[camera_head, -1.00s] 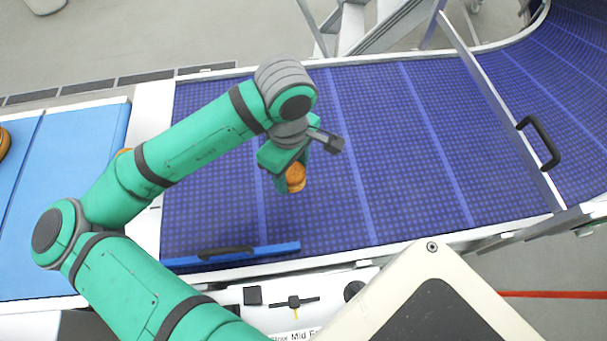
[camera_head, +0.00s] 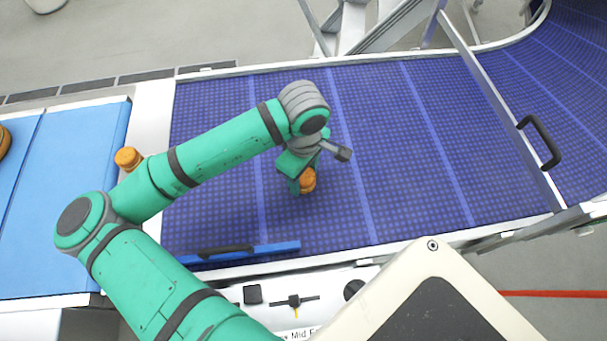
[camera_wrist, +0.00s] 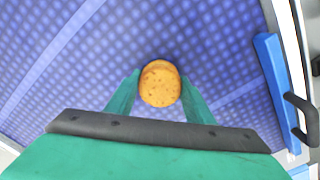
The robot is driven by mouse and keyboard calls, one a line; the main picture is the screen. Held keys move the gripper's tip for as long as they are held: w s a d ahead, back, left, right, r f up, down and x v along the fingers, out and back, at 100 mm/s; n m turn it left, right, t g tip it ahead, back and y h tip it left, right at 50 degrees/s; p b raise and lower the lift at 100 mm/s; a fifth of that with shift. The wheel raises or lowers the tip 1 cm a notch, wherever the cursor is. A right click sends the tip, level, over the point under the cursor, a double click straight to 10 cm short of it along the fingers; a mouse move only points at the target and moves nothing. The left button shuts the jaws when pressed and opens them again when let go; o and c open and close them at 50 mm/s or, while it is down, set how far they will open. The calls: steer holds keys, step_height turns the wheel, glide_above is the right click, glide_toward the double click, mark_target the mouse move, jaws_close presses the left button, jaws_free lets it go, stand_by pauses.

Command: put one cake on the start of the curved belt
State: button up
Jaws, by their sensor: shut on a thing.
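My gripper (camera_head: 298,180) is shut on an orange-brown round cake (camera_head: 308,182) over the start of the purple-blue curved belt (camera_head: 400,150). In the wrist view the cake (camera_wrist: 160,84) sits between the two green fingers (camera_wrist: 157,95), with the belt (camera_wrist: 90,70) around it. The cake is low over the belt; I cannot tell whether it touches the surface.
A blue bar with a dark handle (camera_head: 235,252) lies along the belt's near edge. A metal bar with a black handle (camera_head: 540,142) crosses the belt at the right. An orange-brown thing (camera_head: 3,142) shows at the far left. The belt around my gripper is clear.

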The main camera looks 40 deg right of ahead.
mark_target(304, 175)
steer(key=shift+f, duration=0.1)
steer(key=o, duration=0.7)
step_height(304, 175, up, 12)
steer(key=shift+w, duration=0.1)
stand_by(0.3)
stand_by(0.4)
